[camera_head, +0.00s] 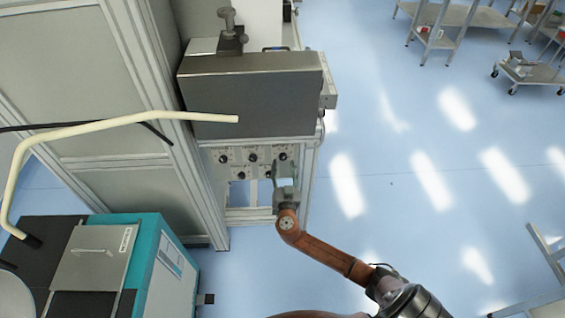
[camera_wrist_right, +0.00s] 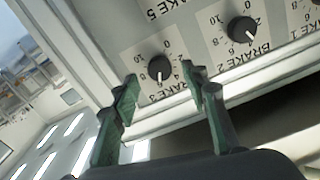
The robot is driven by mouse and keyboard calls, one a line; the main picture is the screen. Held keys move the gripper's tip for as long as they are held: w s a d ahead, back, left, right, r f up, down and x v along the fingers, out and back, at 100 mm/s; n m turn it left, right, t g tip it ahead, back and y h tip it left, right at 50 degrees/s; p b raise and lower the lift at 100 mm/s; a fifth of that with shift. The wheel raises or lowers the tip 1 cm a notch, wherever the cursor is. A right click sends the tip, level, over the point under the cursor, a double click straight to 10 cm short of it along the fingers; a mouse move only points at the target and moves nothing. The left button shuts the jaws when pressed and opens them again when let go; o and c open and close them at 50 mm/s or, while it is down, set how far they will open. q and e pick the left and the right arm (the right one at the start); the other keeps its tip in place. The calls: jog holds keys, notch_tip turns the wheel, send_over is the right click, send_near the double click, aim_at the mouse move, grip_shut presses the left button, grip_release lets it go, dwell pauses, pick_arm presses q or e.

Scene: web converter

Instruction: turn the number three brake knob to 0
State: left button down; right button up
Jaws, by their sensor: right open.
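The brake 3 knob (camera_wrist_right: 160,68) is a round black knob with a white pointer mark, on a pale dial plate with printed numbers. In the right wrist view the panel appears upside down; the pointer faces the label "BRAKE 3", away from the 0, and its exact number is not clear. In the head view this knob (camera_head: 283,156) is the right one of the upper row. My right gripper (camera_wrist_right: 162,88) is open and empty, its green fingertips either side of the knob's line, just short of it. It also shows in the head view (camera_head: 281,178). My left gripper is not in view.
The brake 2 knob (camera_wrist_right: 241,30) sits close beside brake 3, with brake 1 beyond it. A dark metal box (camera_head: 250,95) overhangs the panel. A teal machine (camera_head: 150,270) stands at the lower left.

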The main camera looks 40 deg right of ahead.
aim_at(283, 159)
jog(key=shift+x, duration=1.55)
jog(key=shift+c, duration=0.2)
jog(key=shift+f, duration=0.1)
grip_shut()
